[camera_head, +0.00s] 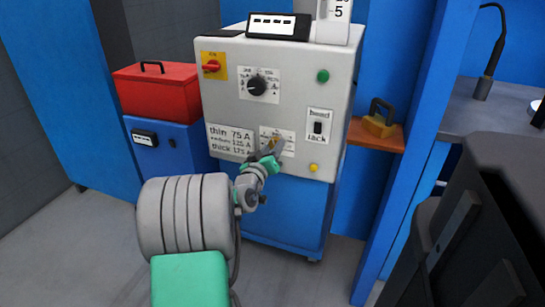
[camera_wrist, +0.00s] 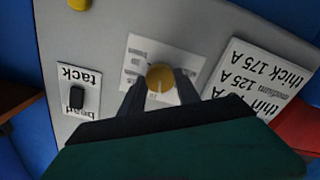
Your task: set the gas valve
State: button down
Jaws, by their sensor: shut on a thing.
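The gas valve is a small round brass-yellow knob (camera_wrist: 160,78) on a white label plate on the lower front of a grey machine panel (camera_head: 285,110). My gripper (camera_wrist: 160,92) is shut on this knob, one dark finger on each side of it. In the head view my gripper (camera_head: 271,154) reaches the panel from the lower left, and its fingers partly hide the knob and its label. A light mark shows on the knob's face in the wrist view. The label's print is too small to read.
The panel also bears a red switch (camera_head: 211,66), a black dial (camera_head: 257,86), a green button (camera_head: 323,76), a bead/tack switch (camera_head: 318,127) and a yellow button (camera_head: 313,167). A red toolbox (camera_head: 158,92) stands left. A brown shelf (camera_head: 376,135) and dark grey workbench (camera_head: 475,115) are right.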

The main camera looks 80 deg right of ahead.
jog(key=shift+f+m+b, duration=0.2)
jog(key=shift+m+b, duration=1)
jog(key=shift+m, duration=0.1)
jog(key=shift+r, duration=0.1)
jog(key=c, duration=0.9)
grip_release()
jog(key=shift+r, duration=0.1)
jog(key=a, duration=0.2)
jog(key=a+p, duration=0.1)
jog(key=a, duration=0.4)
jog(key=shift+w+a, duration=0.4)
